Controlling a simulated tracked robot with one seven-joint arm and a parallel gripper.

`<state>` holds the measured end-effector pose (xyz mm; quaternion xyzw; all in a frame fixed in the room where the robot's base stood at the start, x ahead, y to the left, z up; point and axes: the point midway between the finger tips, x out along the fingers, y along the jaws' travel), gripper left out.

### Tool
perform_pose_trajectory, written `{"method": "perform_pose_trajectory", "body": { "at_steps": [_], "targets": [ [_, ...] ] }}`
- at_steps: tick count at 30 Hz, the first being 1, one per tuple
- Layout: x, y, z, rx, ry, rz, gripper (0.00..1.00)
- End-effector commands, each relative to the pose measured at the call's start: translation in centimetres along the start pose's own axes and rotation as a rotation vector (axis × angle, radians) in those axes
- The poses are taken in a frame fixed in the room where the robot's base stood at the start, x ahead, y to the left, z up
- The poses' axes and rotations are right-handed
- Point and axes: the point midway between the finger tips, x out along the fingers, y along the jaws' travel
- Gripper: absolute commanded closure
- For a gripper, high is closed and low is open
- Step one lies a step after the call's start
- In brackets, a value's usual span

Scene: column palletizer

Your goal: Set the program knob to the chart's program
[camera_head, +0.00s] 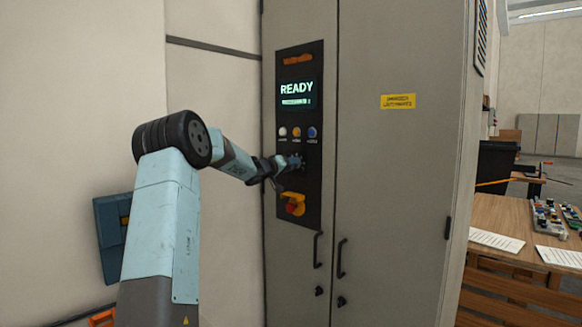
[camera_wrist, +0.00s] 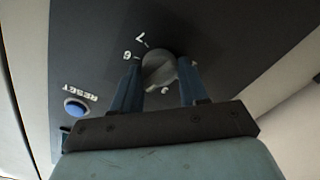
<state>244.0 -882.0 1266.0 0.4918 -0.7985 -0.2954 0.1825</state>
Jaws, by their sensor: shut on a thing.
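The program knob (camera_wrist: 158,67) is a round grey knob on the dark control panel (camera_head: 312,205). In the wrist view it sits between the two blue fingers of my gripper (camera_wrist: 158,80), which are shut on its sides. White numerals ring the knob; a 7 and what looks like a 6 show upside down at its upper left, and others are partly hidden by the fingers. I cannot tell which numeral the knob points to. In the head view my gripper (camera_head: 293,162) reaches the panel and hides the knob. No chart can be made out for certain.
Above the knob are a screen (camera_head: 297,93) reading READY and white, orange and blue buttons; the blue RESET button (camera_wrist: 76,107) is near my gripper. A red knob on yellow (camera_head: 294,205) is below. A wooden table (camera_head: 500,215) with papers (camera_head: 496,241) stands at right.

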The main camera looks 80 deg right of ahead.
Motion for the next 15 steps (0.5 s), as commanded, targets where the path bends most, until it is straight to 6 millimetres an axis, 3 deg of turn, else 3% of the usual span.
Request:
{"method": "perform_pose_trajectory", "body": {
  "at_steps": [15],
  "targets": [
    [0.02, -0.12, 0.24, 0.312, -0.004, -0.002, 0.87]
  ]
}}
